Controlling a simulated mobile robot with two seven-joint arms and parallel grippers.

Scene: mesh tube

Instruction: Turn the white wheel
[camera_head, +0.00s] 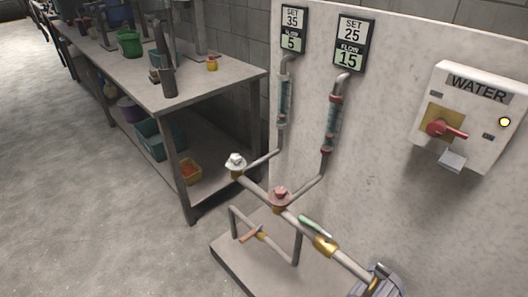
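The white wheel (236,161) sits on the pipe junction in front of the left flow tube. Nothing touches it. The left flow tube (284,102) runs up to a panel (292,30) reading SET 35 and FLOW 5. A pinkish-red wheel (280,194) sits nearer on the same pipe, in front of the right flow tube (333,124). That tube's panel (353,43) reads SET 25 and FLOW 15. Neither of my grippers shows in the head view.
A pipe with a green-handled valve (315,228) runs to the bottom right. A workbench (190,82) stands at left; floor before it is clear.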

